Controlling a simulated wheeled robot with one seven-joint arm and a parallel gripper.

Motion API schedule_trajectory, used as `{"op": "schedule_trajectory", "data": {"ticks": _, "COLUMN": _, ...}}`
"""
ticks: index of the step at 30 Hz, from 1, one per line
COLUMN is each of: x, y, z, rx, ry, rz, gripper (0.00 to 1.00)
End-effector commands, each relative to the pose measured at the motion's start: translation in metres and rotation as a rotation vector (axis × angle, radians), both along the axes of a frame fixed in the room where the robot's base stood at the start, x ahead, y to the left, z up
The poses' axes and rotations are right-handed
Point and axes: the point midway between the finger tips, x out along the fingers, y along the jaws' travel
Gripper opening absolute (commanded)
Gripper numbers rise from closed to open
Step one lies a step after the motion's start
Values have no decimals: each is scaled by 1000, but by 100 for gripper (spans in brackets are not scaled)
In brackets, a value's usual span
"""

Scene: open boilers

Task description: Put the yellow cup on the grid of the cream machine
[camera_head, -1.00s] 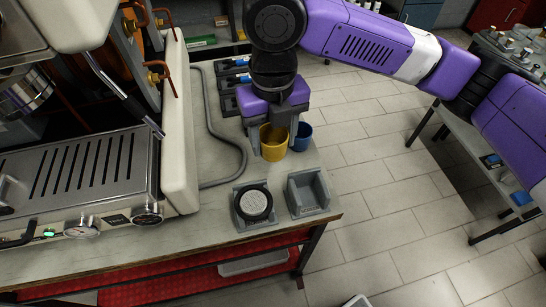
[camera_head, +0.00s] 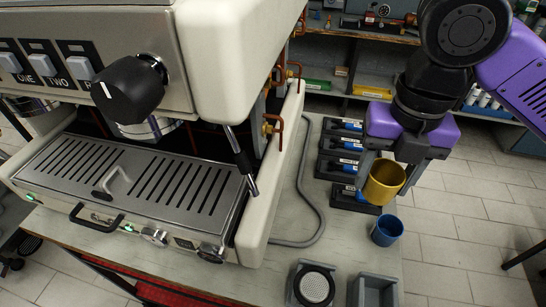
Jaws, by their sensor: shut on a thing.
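The yellow cup (camera_head: 384,183) is in my gripper (camera_head: 388,168), which is shut on it and holds it above the right part of the bench, left of the open floor. The cup is tilted, its opening partly showing. The cream machine (camera_head: 262,190) stands to the left. Its slotted metal grid (camera_head: 130,180) is bare except for a small light handle-shaped piece on it. The gripper and cup are to the right of the grid, beyond the machine's side panel.
A blue cup (camera_head: 387,230) stands on the bench below my gripper. Grey holders (camera_head: 374,291), one with a round tamper-like piece (camera_head: 314,287), are at the front. Black trays (camera_head: 341,145) line the back. A steam wand (camera_head: 241,165) and grey hose (camera_head: 318,212) are near the machine's right side.

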Motion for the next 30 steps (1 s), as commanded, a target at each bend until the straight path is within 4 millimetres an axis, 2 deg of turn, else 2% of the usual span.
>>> {"op": "schedule_trajectory", "data": {"ticks": 8, "x": -1, "y": 0, "z": -8, "rx": 1, "ry": 1, "rz": -9, "gripper": 13}}
{"op": "schedule_trajectory", "data": {"ticks": 11, "x": -2, "y": 0, "z": -26, "rx": 1, "ry": 4, "rz": -10, "gripper": 13}}
{"op": "schedule_trajectory", "data": {"ticks": 24, "x": -2, "y": 0, "z": -129, "rx": 2, "ry": 4, "rz": -10, "gripper": 13}}
{"op": "schedule_trajectory", "data": {"ticks": 30, "x": -1, "y": 0, "z": -155, "rx": 1, "ry": 1, "rz": -8, "gripper": 13}}
